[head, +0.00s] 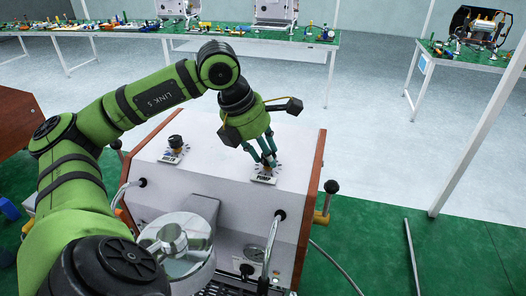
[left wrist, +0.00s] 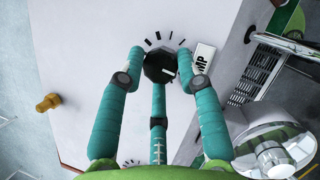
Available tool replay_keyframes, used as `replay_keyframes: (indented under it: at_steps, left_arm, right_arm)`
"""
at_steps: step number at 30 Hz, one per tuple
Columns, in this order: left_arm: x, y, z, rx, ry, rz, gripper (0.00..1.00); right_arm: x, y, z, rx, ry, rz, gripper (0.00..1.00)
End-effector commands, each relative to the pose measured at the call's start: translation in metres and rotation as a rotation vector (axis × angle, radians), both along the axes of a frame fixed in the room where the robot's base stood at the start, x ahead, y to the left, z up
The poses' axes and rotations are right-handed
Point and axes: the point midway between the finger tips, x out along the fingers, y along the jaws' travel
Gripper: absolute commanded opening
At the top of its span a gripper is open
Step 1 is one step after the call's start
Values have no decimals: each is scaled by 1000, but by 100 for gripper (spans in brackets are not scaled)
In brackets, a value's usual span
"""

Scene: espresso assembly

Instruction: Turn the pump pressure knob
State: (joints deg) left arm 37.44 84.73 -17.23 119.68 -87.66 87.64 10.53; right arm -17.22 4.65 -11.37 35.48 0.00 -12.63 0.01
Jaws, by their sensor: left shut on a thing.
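The pump pressure knob (left wrist: 160,66) is a dark faceted dial on the white top of the espresso machine, with black scale marks around it and a PUMP label (left wrist: 203,60) beside it. My left gripper (head: 268,160) reaches down onto it from above, near the machine's right side in the head view. In the left wrist view its teal fingers (left wrist: 160,75) close around the knob from several sides. In the head view the fingers mostly hide the knob, while the PUMP label shows just below them. My right gripper is not in view.
A second black knob (head: 175,142) with its own label stands to the left on the machine top. A black-ended lever (head: 331,187) stands at the right. Tables with parts are behind.

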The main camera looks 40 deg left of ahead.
Motion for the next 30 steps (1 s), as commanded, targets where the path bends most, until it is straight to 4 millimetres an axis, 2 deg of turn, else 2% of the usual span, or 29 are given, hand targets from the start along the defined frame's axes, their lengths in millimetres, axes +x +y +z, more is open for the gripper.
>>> replay_keyframes:
  at_steps: [18,30]
  left_arm:
    - [2,-7,2,-10,-5,565,2]
    - [3,-6,2,-12,-7,817,2]
  right_arm:
    - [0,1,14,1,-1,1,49]
    - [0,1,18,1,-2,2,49]
